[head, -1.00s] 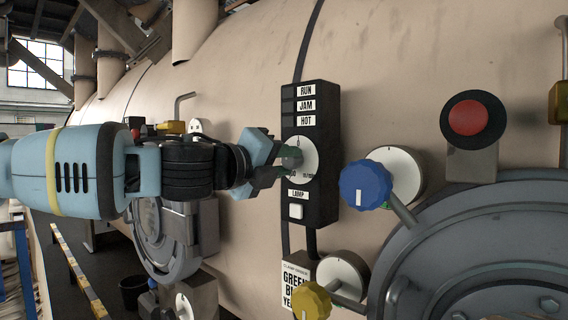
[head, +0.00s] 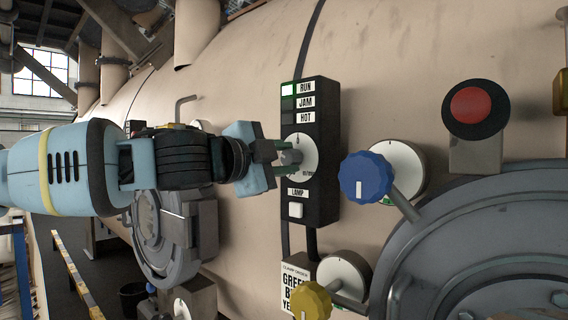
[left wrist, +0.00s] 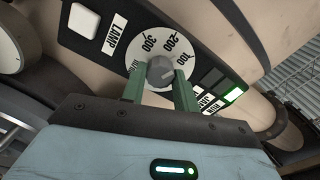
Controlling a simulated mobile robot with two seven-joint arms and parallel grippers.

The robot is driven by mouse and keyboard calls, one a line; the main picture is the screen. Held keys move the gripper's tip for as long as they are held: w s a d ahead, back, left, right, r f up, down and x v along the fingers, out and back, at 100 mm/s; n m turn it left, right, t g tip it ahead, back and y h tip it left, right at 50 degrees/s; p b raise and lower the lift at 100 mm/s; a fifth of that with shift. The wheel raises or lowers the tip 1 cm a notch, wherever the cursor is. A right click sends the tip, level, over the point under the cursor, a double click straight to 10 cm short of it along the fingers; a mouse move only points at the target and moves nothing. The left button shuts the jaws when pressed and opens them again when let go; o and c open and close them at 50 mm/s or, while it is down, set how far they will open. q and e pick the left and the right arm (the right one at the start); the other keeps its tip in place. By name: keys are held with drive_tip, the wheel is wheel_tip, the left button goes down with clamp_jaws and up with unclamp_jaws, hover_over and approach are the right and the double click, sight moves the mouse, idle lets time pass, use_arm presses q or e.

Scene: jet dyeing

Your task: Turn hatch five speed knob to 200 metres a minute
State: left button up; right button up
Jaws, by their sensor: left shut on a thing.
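The speed knob (left wrist: 160,72) is a small grey knob on a white round dial (head: 302,158) set in a black panel. The dial's marks 100, 200 and 300 show in the left wrist view. My left gripper (head: 283,158) reaches it from the left. Its two green fingers stand on either side of the knob in the left wrist view and are shut on it. A small line on the knob's face is too faint to read against the marks. The fingers partly hide the dial in the head view. My right gripper is not in view.
The black panel (head: 326,175) has RUN, JAM and HOT lamps, with the RUN lamp (head: 288,89) lit, and a white LAMP button (head: 295,210). A blue knob (head: 365,178), a red button (head: 470,105) and a yellow knob (head: 311,301) stick out nearby. A round grey hatch (head: 480,250) is at right.

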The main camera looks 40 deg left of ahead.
use_arm(q)
drive_tip(key=n+b, duration=0.1)
drive_tip(key=n, duration=0.2)
drive_tip(key=shift+n, duration=0.3)
drive_tip(key=shift+n+b, duration=0.45)
drive_tip(key=shift+n, duration=1.05)
drive_tip(key=o, duration=1)
drive_tip(key=shift+s, duration=0.1)
drive_tip(key=s, duration=0.7)
drive_tip(key=shift+s+a, duration=0.3)
